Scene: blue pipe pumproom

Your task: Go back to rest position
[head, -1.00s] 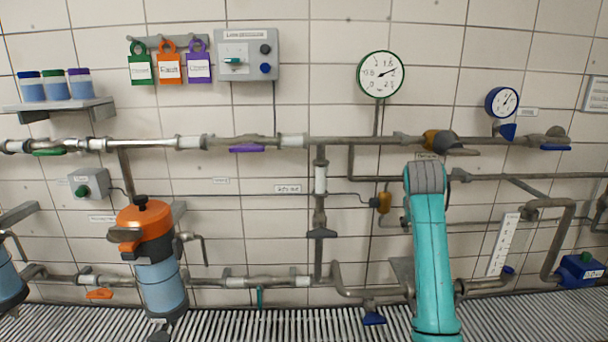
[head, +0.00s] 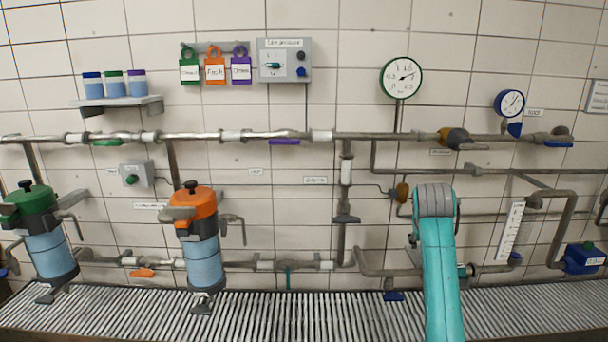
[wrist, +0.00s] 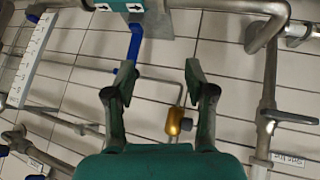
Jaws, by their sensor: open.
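My gripper (wrist: 158,85) shows in the wrist view with its two fingers spread wide and nothing between them. The gripper points toward the tiled wall and pipes. A blue lever handle (wrist: 135,43) lies close to the left fingertip in that picture; I cannot tell whether they touch. A brass-coloured fitting (wrist: 175,122) on a thin pipe shows behind the fingers. In the head view my teal arm rises at the right of centre, and the gripper itself is hidden behind it.
Pipes with valves cross the wall, with a round gauge (head: 402,77) above. An orange-topped canister (head: 198,235) and a green-topped canister (head: 42,240) stand at left. A blue box (head: 582,258) sits at far right. A slatted grate (head: 260,315) runs along the wall's foot.

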